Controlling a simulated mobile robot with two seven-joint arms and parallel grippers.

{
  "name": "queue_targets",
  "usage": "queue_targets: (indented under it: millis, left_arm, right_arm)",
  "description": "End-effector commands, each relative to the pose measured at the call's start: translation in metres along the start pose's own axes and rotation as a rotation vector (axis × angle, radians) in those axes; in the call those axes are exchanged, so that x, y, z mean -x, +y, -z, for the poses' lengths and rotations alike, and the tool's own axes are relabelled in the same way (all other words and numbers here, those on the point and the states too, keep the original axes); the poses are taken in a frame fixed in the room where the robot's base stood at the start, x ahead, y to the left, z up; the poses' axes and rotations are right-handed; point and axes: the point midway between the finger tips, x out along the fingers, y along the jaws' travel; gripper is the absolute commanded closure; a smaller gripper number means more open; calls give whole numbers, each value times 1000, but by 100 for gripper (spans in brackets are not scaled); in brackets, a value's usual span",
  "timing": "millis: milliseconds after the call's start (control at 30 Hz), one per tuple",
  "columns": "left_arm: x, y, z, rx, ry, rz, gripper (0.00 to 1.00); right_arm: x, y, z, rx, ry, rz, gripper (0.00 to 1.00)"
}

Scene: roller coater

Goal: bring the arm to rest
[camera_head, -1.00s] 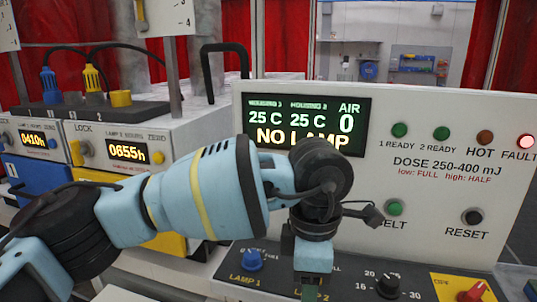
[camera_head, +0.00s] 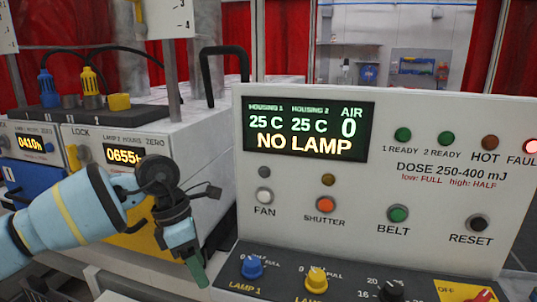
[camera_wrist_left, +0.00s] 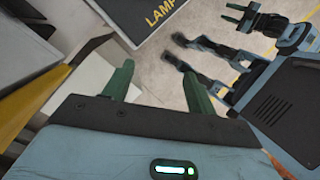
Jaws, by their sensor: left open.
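My left gripper (camera_head: 197,270) is in the lower left of the head view, pointing down, left of the LAMP 1 knob and in front of the white cabinet. It touches nothing that I can see. In the left wrist view its two green fingers (camera_wrist_left: 157,70) stand apart with nothing between them. My right gripper (camera_wrist_left: 233,13) shows small at the top right of the left wrist view. Its green fingertips are too small to tell how far apart they are. The right arm is not in the head view.
The control panel (camera_head: 440,225) fills the right; its display (camera_head: 308,130) reads NO LAMP. The LAMP 1 knob (camera_head: 252,266) and yellow knob (camera_head: 316,280) stick up from the lower console. A white cabinet (camera_head: 185,130) with a black handle (camera_head: 222,70) stands behind the left arm.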

Motion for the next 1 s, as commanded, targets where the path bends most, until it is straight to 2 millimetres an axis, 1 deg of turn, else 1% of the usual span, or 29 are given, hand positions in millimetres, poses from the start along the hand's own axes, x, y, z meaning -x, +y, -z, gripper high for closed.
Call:
queue_targets:
  millis: [33,100,200,300,400,533,667,767,867,1000]
  left_arm:
    - [-14,-7,-4,7,-39,51,43]
    - [-30,-18,-11,21,-104,124,43]
    - [-53,-36,-22,57,-214,242,43]
    - [-72,-55,-33,115,-339,373,43]
    - [-86,-71,-43,197,-465,505,43]
    - [-97,-85,-51,337,-629,669,43]
    - [-104,-89,-52,511,-783,817,43]
    - [-108,-85,-49,655,-888,912,43]
    - [-114,-78,-40,810,-983,994,43]
    - [-127,-62,-19,1061,-1107,1091,43]
  right_arm:
    - [0,0,0,0,0,0,64]
    - [0,0,0,0,0,0,64]
    - [0,0,0,0,0,0,64]
    - [0,0,0,0,0,0,64]
    - [0,0,0,0,0,0,64]
    - [0,0,0,0,1,0,64]
    - [0,0,1,0,1,0,64]
    - [0,0,1,0,1,0,64]
    - [0,0,1,0,2,0,64]
    - [0,0,1,0,2,0,64]
